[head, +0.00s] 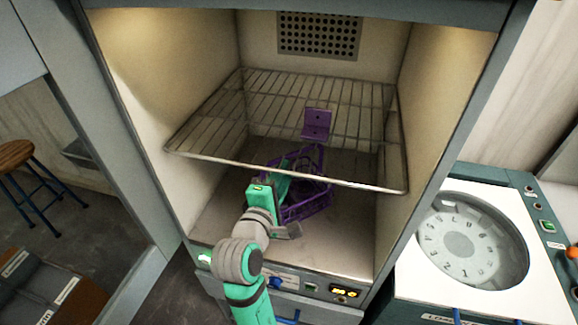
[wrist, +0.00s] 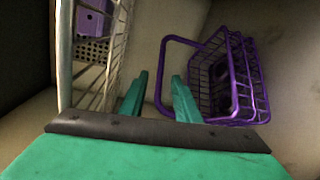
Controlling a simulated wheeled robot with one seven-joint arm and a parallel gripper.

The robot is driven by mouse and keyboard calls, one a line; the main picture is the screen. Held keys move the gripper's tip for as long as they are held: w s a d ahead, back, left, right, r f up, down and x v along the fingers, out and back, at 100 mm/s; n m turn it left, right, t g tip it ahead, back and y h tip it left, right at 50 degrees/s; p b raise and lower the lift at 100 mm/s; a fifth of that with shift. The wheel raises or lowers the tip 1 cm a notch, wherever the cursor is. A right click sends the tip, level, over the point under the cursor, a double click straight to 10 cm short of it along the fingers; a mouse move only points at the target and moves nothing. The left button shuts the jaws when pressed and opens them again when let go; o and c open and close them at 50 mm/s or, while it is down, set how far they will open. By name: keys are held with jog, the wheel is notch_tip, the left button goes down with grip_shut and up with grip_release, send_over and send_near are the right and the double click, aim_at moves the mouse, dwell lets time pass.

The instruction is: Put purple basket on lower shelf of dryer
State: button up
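The purple basket (head: 308,205) is a wire-sided basket inside the dryer, below the wire rack. It appears to be at the dryer's lower floor (head: 335,235); whether it rests fully there is hard to tell. In the wrist view the basket (wrist: 225,80) is at the right, with its handle loop reaching toward my fingers. My gripper (wrist: 152,95) has its two green fingers apart. The handle's near bar shows between them, with no clear grip on it. In the head view my gripper (head: 275,185) is beside the basket's left side, partly under the rack.
The wire rack (head: 200,140) spans the chamber just above my gripper; it also shows at the left of the wrist view (wrist: 105,65). A purple plate (head: 316,124) shows at the rack; its attachment is unclear. A round-lidded machine (head: 465,245) stands right, a stool (head: 15,155) left.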

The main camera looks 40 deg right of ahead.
jog(key=a+f+t+y, duration=0.1)
jog(key=a+f, duration=0.2)
jog(key=f, duration=0.1)
jog(key=s+a+f+t+y, duration=0.1)
jog(key=a+f, duration=0.3)
jog(key=a+f+t+y, duration=0.1)
jog(key=a+f+y, duration=0.1)
jog(key=a+f, duration=0.1)
jog(key=shift+s+a+f, duration=0.25)
jog(key=shift+a+f, duration=0.1)
jog(key=shift+f, duration=0.2)
jog(key=s+a+f+m+t+y, duration=0.1)
jog(key=s+a+f+m+y, duration=0.1)
jog(key=s+a+f+y, duration=0.4)
jog(key=s+a+f+m+t+y, duration=0.1)
jog(key=s+a+f+m, duration=0.2)
jog(key=s+a+f, duration=0.6)
jog(key=s+a+r+m+y, duration=0.1)
jog(key=s+a+r+m, duration=0.1)
jog(key=s, duration=0.5)
jog(key=s+a+r+m+y, duration=0.1)
jog(key=s+a+r+m, duration=0.1)
jog(key=s, duration=0.6)
jog(key=shift+s+r+t, duration=0.15)
jog(key=shift+s+t, duration=0.05)
jog(key=shift+t, duration=0.1)
jog(key=shift+c, duration=0.2)
